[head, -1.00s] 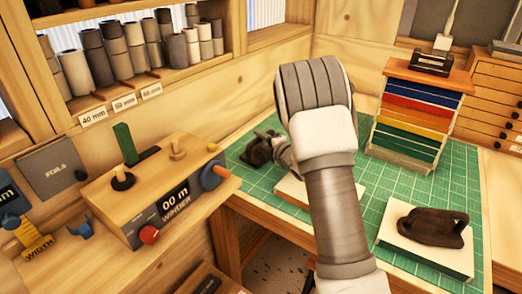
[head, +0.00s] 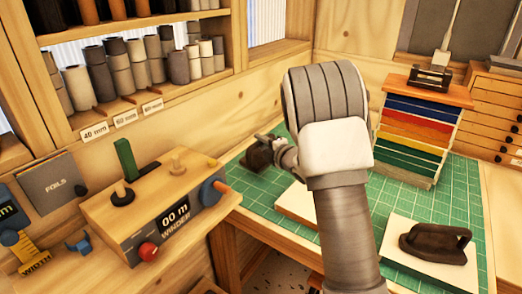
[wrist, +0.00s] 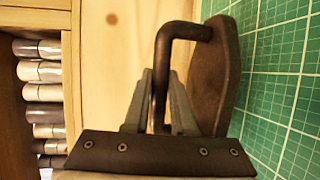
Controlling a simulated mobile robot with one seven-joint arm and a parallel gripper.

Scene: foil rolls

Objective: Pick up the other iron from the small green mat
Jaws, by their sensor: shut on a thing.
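A dark iron (head: 259,153) is at the left back of the green gridded mat (head: 398,196), partly hidden by my gripper (head: 279,146). In the wrist view my gripper (wrist: 160,95) is shut on the handle of this iron (wrist: 213,80), with one finger on each side of the bar. Its flat plate is close to the mat (wrist: 285,90); I cannot tell whether they touch. A second brown iron (head: 436,243) rests on a white pad (head: 400,254) at the mat's right front.
Another white pad (head: 297,203) lies partly behind my arm and looks bare. A rack of coloured sheets (head: 415,130) stands at the mat's back right. The wooden winder (head: 150,205) is on the left bench, below shelves of rolls (head: 130,65).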

